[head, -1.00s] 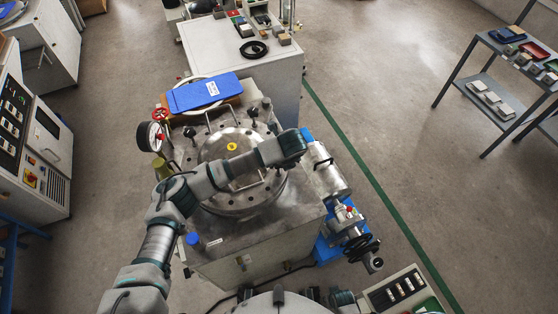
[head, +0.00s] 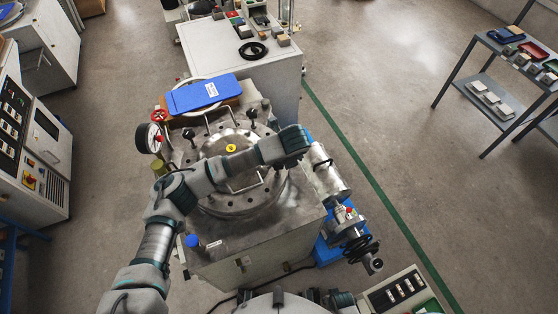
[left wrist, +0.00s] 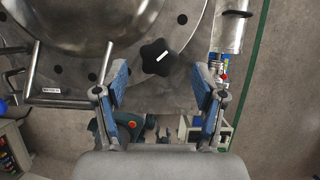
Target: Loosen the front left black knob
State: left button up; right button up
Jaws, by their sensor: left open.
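The black star-shaped knob (left wrist: 158,57) sits at the rim of the round metal lid in the left wrist view, with a white mark on top. My left gripper (left wrist: 159,77) is open, its two blue-padded fingers on either side of and a little below the knob in the picture. No finger visibly touches it. In the head view my left arm reaches across the round lid (head: 248,205), and its end hides this knob and the fingers. Other black knobs (head: 252,114) (head: 190,134) stand at the lid's far side. My right gripper is not in view.
Metal bar handles (left wrist: 60,102) rise beside the lid. A silver cylinder (head: 327,175) with a valve is to the right. A blue case (head: 203,93) and a pressure gauge (head: 148,138) lie beyond and left. Open floor (head: 400,130) is to the right.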

pick_arm(q)
jog(key=v, duration=0.8)
jog(key=shift+r, duration=0.15)
jog(key=shift+d, duration=0.1)
